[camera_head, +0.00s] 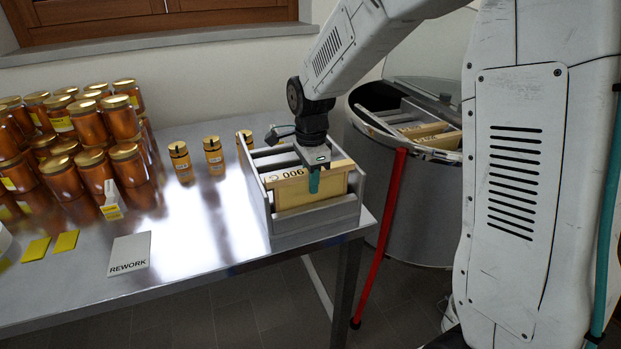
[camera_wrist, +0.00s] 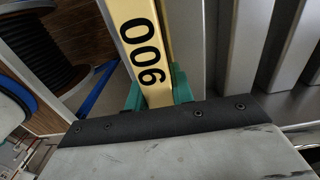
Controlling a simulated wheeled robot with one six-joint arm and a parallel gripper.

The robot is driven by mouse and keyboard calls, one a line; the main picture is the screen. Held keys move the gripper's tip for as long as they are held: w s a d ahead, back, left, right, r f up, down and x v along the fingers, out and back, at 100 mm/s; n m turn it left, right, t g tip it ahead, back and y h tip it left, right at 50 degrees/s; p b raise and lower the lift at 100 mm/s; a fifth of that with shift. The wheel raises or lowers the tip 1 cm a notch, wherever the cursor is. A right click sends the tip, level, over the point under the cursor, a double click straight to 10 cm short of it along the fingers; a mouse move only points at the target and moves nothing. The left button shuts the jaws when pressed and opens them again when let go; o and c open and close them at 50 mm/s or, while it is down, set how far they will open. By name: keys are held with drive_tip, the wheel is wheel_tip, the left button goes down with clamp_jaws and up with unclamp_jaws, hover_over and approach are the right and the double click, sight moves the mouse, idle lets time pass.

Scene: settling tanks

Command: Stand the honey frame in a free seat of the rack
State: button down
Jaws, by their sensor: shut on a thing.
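The honey frame (camera_head: 305,188) is a pale wooden frame with a black number on its top bar. It is upright at the near end of the grey rack (camera_head: 318,216). Its lower edge is partly hidden behind the rack's front board, and I cannot tell whether it rests in a seat. My gripper (camera_head: 314,182) points down and is shut on the top bar. In the wrist view, teal fingers grip the numbered bar (camera_wrist: 143,45), and grey rack dividers (camera_wrist: 257,45) stand to its right. Slots farther back in the rack look empty, though my wrist partly hides them.
A REWORK card (camera_head: 129,254) and yellow pads (camera_head: 65,242) lie in front. A metal drum (camera_head: 408,215) with a red pole (camera_head: 382,238) stands right of the table.

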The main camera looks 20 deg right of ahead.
drive_tip(key=c, duration=1.1)
unclamp_jaws()
drive_tip(key=shift+f, duration=0.1)
wheel_tip(320, 180, up, 8)
drive_tip(key=shift+s+n, duration=0.1)
drive_tip(key=shift+n, duration=0.7)
drive_tip(key=s+d+r+n, duration=0.1)
drive_tip(key=s+n, duration=0.4)
drive_tip(key=s, duration=0.5)
drive_tip(key=s+d+r+n+t, duration=0.1)
drive_tip(key=s+r+n, duration=0.1)
drive_tip(key=s+n, duration=0.4)
drive_tip(key=s+d+r+n, duration=0.1)
drive_tip(key=s+n, duration=0.4)
drive_tip(key=s, duration=0.9)
drive_tip(key=shift+d+r, duration=0.1)
drive_tip(key=shift+r, duration=0.25)
